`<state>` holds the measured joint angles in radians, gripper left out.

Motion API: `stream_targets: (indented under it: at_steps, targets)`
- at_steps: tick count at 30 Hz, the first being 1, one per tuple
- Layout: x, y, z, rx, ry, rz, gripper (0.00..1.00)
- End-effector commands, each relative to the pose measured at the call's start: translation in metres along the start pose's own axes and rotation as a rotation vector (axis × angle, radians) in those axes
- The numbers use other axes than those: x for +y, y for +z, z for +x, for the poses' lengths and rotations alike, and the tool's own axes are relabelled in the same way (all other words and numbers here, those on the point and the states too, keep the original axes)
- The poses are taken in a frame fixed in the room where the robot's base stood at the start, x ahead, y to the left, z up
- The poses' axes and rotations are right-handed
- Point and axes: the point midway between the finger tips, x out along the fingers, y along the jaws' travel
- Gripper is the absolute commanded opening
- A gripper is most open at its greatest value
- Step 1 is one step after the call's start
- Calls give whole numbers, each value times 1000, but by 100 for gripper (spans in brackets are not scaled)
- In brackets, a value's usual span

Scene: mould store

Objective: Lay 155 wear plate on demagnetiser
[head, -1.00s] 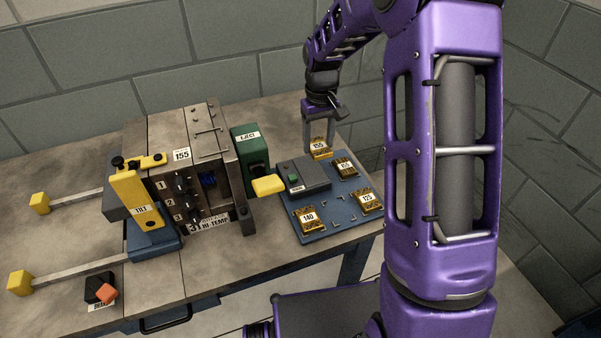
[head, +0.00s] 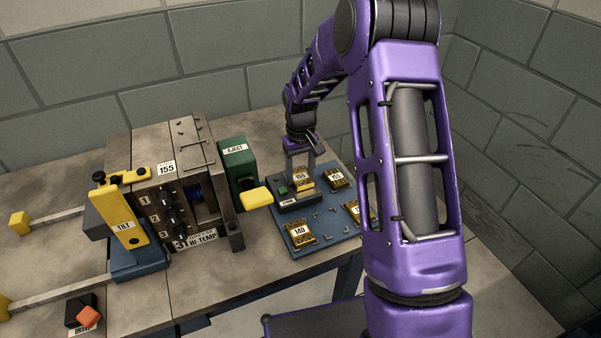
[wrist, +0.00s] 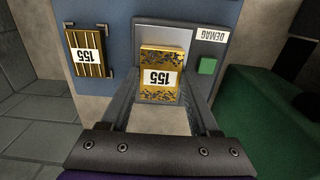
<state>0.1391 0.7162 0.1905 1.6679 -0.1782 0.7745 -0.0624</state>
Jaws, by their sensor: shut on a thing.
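My gripper (head: 300,162) is shut on a brass-coloured wear plate (wrist: 158,79) labelled 155, with a finger at each side. It also shows in the head view (head: 302,178). The plate is over the grey demagnetiser (head: 298,203), covering part of its pale top pad (wrist: 165,34). I cannot tell whether it touches the pad. The demagnetiser, marked DEMAG in the wrist view (wrist: 225,55), has a green button (wrist: 207,66). A second plate labelled 155 (wrist: 88,51) lies between corner marks on the blue board, left of the demagnetiser in the wrist view.
The blue board (head: 323,226) also bears a plate marked 140 (head: 300,234) and one partly hidden by my arm (head: 352,210). A green EJECT unit (head: 236,165) with a yellow paddle (head: 257,197) stands close beside the demagnetiser. The mould block (head: 175,205) is further left.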

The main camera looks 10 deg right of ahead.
Motion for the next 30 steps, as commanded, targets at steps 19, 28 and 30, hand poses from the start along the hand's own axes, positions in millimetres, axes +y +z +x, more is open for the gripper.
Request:
stream_targets:
  at_steps: [19, 28, 30]
  targets:
    - [0, 0, 3, 1, 0, -1, 74]
    - [0, -1, -20, 4, 2, 0, 74]
    - [0, -1, -35, 5, 2, -1, 74]
